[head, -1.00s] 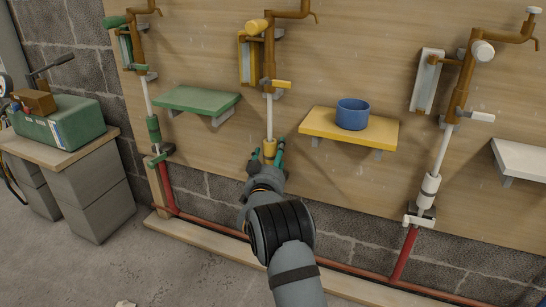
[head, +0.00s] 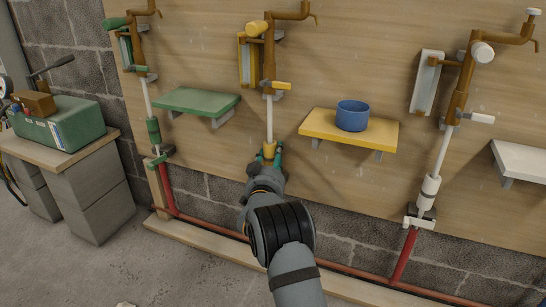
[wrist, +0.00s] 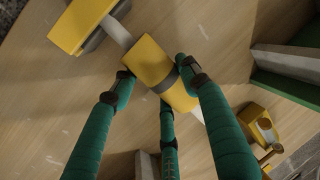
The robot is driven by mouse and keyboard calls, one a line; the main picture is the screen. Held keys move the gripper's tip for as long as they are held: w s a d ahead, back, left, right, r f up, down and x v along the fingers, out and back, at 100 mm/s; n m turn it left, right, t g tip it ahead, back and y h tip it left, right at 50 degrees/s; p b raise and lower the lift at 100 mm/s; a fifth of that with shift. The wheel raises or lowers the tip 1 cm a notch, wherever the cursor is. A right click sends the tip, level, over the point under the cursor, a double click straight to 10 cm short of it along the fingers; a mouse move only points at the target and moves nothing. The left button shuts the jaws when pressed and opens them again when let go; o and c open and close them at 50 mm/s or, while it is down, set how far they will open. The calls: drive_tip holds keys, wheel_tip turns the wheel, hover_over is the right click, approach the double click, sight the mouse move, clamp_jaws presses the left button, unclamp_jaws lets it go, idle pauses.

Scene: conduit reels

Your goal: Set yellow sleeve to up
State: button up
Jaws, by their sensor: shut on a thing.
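The yellow sleeve (head: 269,151) is low on the white rod (head: 269,118) of the middle column in the head view. In the wrist view the sleeve (wrist: 150,62) is a yellow cylinder with a grey band, and the pale rod shows at both its ends. My gripper (head: 269,157) is shut on the sleeve, its green fingers around it. In the wrist view the fingers (wrist: 156,82) lie on both sides of the sleeve, with a third beneath it. In the head view my gripper hides the lower end of the sleeve and what is below it.
A yellow lever (head: 275,84) sits above on the brass pipe. A yellow shelf (head: 317,128) with a blue cup (head: 352,116) is to the right, and a green shelf (head: 195,101) to the left. Similar columns carry a green sleeve (head: 153,130) and white sleeve (head: 428,190).

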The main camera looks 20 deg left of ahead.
clamp_jaws()
wheel_tip(320, 180, up, 11)
drive_tip(key=p, duration=0.4)
drive_tip(key=shift+f, duration=0.15)
drive_tip(key=o, duration=0.9)
unclamp_jaws()
drive_tip(key=shift+c, duration=0.2)
drive_tip(key=shift+o, duration=1.4)
drive_tip(key=shift+f, duration=0.1)
drive_tip(key=v, duration=1.2)
